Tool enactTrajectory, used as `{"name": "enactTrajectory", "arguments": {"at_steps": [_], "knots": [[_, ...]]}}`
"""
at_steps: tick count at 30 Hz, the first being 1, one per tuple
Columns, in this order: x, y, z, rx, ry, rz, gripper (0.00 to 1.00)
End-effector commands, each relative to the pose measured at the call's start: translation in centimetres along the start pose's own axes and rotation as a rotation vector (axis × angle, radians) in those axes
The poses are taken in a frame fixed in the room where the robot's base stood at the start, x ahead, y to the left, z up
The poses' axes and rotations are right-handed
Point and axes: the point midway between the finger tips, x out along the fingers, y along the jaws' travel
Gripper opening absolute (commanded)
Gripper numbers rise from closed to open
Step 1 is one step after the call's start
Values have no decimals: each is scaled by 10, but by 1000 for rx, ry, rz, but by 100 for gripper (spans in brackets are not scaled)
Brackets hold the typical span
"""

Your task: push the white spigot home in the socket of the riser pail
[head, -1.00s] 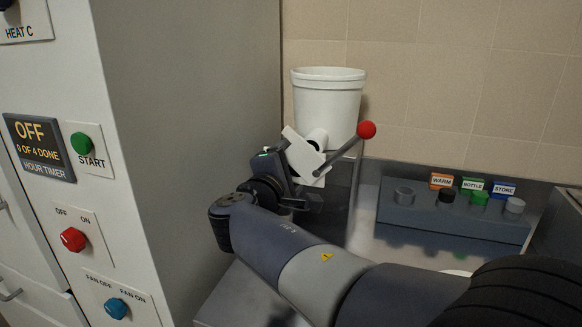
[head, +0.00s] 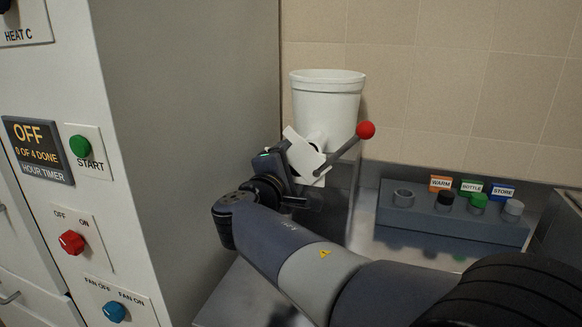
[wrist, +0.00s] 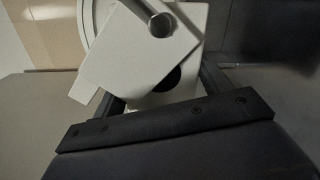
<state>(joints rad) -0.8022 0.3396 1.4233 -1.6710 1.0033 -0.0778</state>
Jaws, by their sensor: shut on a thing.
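The riser pail (head: 328,98) is a white ribbed-rim tub standing against the tiled wall. The white spigot (head: 305,155) is a pale block with a grey lever that ends in a red ball. It sits tilted at the pail's lower front. My gripper (head: 299,174) is shut on the spigot. In the wrist view the spigot (wrist: 140,55) lies between the fingers of my gripper (wrist: 165,92), with the pail (wrist: 98,18) close behind. The socket and the spigot's inner end are hidden, so I cannot tell how deep it sits.
A tall cabinet (head: 190,140) with knobs and a timer panel (head: 38,150) stands close on the left. A grey rack (head: 455,222) with several coloured caps and WARM, BOTTLE and STORE labels lies to the right. Clear bench lies before the rack.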

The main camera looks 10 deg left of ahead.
Motion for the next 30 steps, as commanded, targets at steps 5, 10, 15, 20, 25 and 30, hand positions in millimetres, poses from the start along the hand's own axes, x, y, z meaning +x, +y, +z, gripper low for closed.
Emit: {"name": "enactTrajectory", "arguments": {"at_steps": [5, 10, 15, 20, 25, 30], "knots": [[4, 1, 0, 0, -1, 2, 25], [7, 1, 0, 0, -2, 1, 25], [11, 1, 1, 0, -2, 1, 25], [14, 1, 0, 1, -2, 2, 25], [17, 2, 0, 1, -1, 2, 25], [20, 2, 0, 0, -1, 1, 25]]}}
